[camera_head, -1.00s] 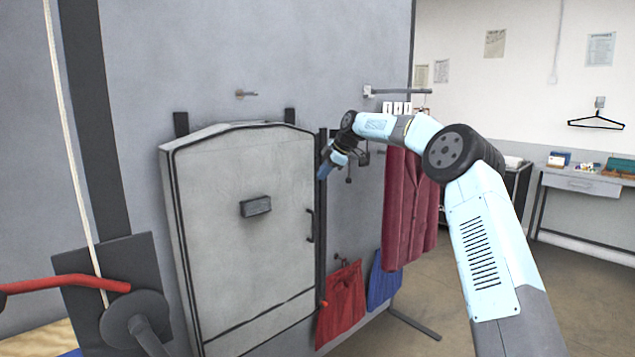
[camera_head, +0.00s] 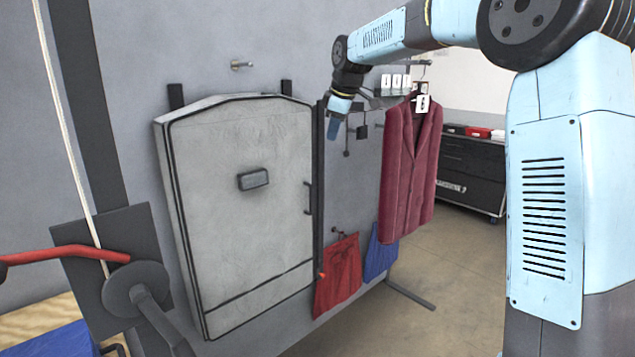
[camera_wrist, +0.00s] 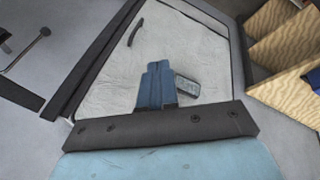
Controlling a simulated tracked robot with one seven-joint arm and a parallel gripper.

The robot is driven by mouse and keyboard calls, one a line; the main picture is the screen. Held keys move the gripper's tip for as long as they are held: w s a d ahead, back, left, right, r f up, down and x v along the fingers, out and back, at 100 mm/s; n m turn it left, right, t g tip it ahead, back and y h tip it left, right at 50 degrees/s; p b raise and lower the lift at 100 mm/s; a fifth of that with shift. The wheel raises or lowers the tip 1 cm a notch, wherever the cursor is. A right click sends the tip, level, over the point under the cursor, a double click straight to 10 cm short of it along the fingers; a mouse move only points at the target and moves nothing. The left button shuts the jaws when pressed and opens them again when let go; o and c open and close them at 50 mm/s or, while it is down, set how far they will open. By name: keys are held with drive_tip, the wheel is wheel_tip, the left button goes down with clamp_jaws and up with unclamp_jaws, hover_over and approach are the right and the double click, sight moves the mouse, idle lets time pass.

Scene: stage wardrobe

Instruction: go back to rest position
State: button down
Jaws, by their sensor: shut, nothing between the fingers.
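My gripper (camera_head: 334,127) hangs at the end of my light blue arm, in front of the wall between the grey garment case and the maroon jacket. In the wrist view its blue fingers (camera_wrist: 156,84) are together with nothing between them. The grey case (camera_head: 240,215) hangs on the wall to the left of my gripper, and its pale face (camera_wrist: 115,85) lies beyond the fingers in the wrist view. I see no contact between my gripper and the case.
The maroon jacket (camera_head: 410,170) hangs right of my gripper. Red (camera_head: 338,275) and blue (camera_head: 380,255) cloths hang below. A red lever (camera_head: 65,255) juts in at left. Wooden shelving (camera_wrist: 285,40) shows in the wrist view.

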drive_tip(key=s+d+r+m+h, duration=0.15)
drive_tip(key=s+d+m, duration=0.35)
drive_tip(key=s, duration=0.8)
drive_tip(key=s+d+f+m, duration=0.3)
drive_tip(key=s+d, duration=0.1)
drive_tip(key=s, duration=0.5)
drive_tip(key=s+d+f+m+t, duration=0.1)
drive_tip(key=s+d+f+m, duration=0.2)
drive_tip(key=s, duration=0.7)
drive_tip(key=s+d+f+m, duration=0.4)
drive_tip(key=s+d, duration=0.3)
drive_tip(key=s, duration=0.3)
drive_tip(key=shift+s+f+h, duration=0.25)
drive_tip(key=shift+f+h, duration=0.1)
